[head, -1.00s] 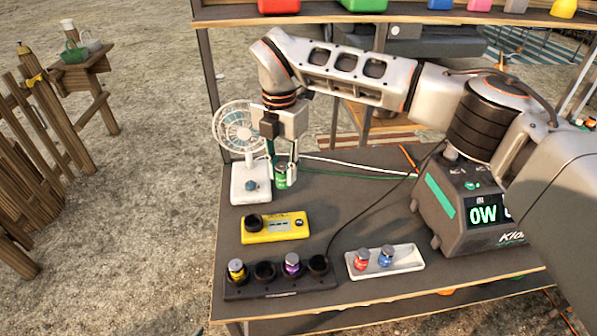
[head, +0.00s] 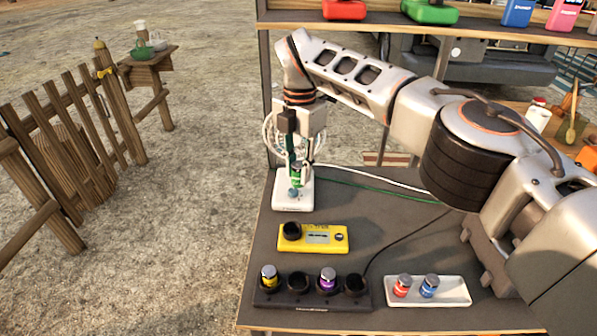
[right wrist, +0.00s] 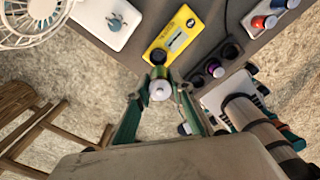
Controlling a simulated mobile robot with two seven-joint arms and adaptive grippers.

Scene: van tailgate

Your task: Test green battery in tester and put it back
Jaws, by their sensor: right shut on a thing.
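My right gripper (head: 297,178) is shut on the green battery (head: 296,173) and holds it upright above the table, in front of the fan. In the right wrist view the battery (right wrist: 160,90) sits between the fingertips. The yellow tester (head: 330,238) lies nearer the table's front, with an empty round black socket (head: 291,231) at its left end. The black charger rack (head: 311,298) in front holds a yellow battery (head: 269,276) and a purple battery (head: 327,279); its other two sockets are empty. My left gripper is not in view.
A white fan (head: 292,192) stands behind my right gripper, partly hidden. A white tray (head: 455,291) with a red battery (head: 402,286) and a blue battery (head: 429,286) lies right of the rack. Cables cross the table. The table's left edge is close to the fan and tester.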

